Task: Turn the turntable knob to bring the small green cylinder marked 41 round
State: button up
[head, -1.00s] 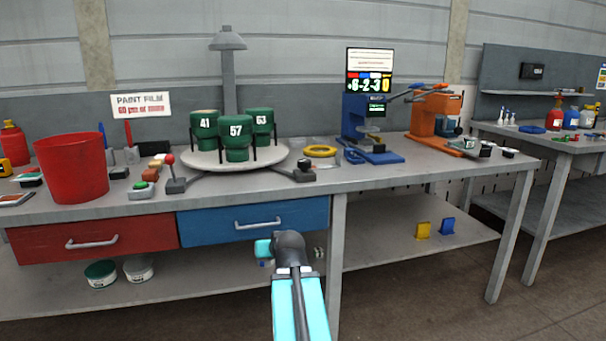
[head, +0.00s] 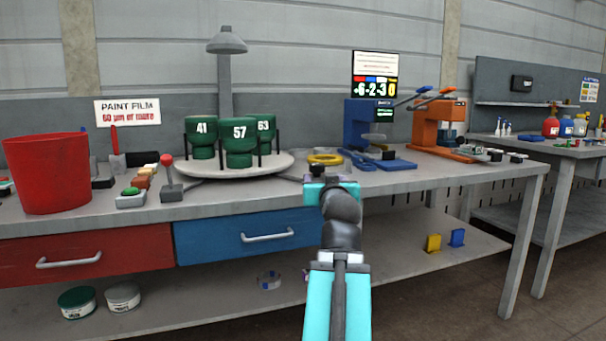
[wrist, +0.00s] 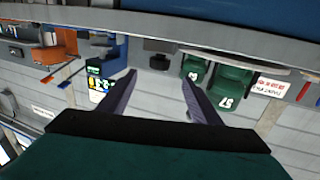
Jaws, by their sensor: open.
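The green cylinder marked 41 (head: 202,132) stands at the left on the round grey turntable (head: 190,170). Green cylinders marked 57 (head: 239,145) and 63 (head: 266,128) stand beside it, each in a black holder. The dark turntable knob (head: 317,171) is at the turntable's right, partly covered by my arm in the head view. In the upside-down wrist view the knob (wrist: 158,60) shows beyond and between the fingertips of my gripper (wrist: 159,78), which is open and empty. The head view hides my fingers behind my arm. The knob looks apart from them.
A red-topped lever (head: 170,180) and a green button box (head: 131,197) sit left of the turntable. A yellow ring (head: 325,158) and a blue press (head: 365,125) stand right. A red bucket (head: 45,175) is far left. The bench front edge lies below my arm's end.

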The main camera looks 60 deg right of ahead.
aim_at(318, 167)
jog(key=shift+s+r, duration=0.1)
jog(key=shift+r, duration=0.3)
jog(key=shift+w+d+p, duration=0.2)
jog(key=shift+w+p, duration=0.1)
jog(key=shift+p, duration=0.15)
jog(key=p+x, duration=0.5)
jog(key=p, duration=0.1)
jog(key=shift+r, duration=0.15)
jog(key=shift+d+p, duration=0.1)
jog(key=shift+p, duration=0.65)
jog(key=w+d+p, duration=0.1)
jog(key=p, duration=0.4)
jog(key=shift+w+r, duration=0.1)
jog(key=d+p, duration=0.1)
jog(key=p, duration=0.5)
jog(key=shift+w, duration=0.15)
